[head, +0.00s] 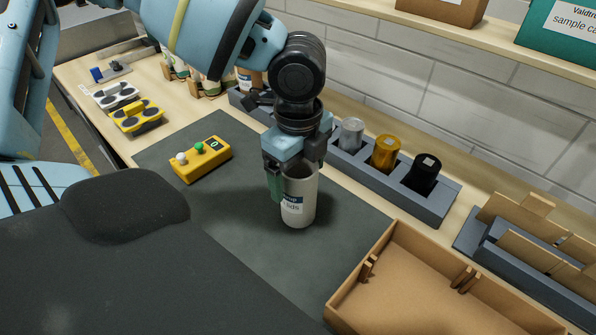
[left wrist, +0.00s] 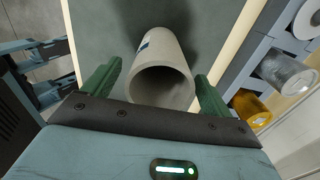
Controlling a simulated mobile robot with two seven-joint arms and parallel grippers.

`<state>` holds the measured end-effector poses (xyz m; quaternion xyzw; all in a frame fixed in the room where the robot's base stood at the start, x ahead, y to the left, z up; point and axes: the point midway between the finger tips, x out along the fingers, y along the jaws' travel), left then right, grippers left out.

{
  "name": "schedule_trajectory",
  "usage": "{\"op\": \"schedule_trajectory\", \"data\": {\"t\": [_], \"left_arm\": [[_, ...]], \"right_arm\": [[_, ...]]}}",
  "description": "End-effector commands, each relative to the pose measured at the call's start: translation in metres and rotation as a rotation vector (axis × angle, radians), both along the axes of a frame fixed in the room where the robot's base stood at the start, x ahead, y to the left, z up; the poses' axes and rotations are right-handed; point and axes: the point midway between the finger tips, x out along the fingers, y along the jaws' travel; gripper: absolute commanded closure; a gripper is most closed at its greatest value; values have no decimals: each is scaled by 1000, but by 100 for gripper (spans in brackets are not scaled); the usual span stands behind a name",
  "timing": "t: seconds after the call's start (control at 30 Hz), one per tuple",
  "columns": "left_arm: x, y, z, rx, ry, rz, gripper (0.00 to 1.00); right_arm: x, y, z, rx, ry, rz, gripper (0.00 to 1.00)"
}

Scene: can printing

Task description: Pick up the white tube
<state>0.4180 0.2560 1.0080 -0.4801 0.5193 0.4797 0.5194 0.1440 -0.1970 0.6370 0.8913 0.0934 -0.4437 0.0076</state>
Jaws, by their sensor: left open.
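The white tube (head: 299,199) stands upright on the dark mat (head: 240,245) with a blue and white label on its side. In the left wrist view the tube (left wrist: 162,75) shows its open, hollow top. My left gripper (head: 290,180) is above and around the tube's upper part in the head view. In the left wrist view its green fingers (left wrist: 155,90) are apart, one on each side of the tube, with a gap to each. My right gripper is not in view.
A grey rack with clear, amber (head: 386,153) and black (head: 423,173) cylinders stands behind the tube. A yellow box with buttons (head: 201,160) lies to the left. An open brown tray (head: 400,300) is at the front right. The mat around the tube is clear.

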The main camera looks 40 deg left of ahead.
Motion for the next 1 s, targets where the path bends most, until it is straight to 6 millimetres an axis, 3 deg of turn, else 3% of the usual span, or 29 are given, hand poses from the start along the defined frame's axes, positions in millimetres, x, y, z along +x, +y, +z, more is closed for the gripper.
{"op": "schedule_trajectory", "data": {"t": [0.33,0.8,1.0], "left_arm": [[0,0,-9,0,0,0,15],[0,0,-9,0,0,-1,75],[0,0,-9,0,-1,-1,76]], "right_arm": [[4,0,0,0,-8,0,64],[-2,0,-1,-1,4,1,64],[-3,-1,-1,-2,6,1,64]]}}
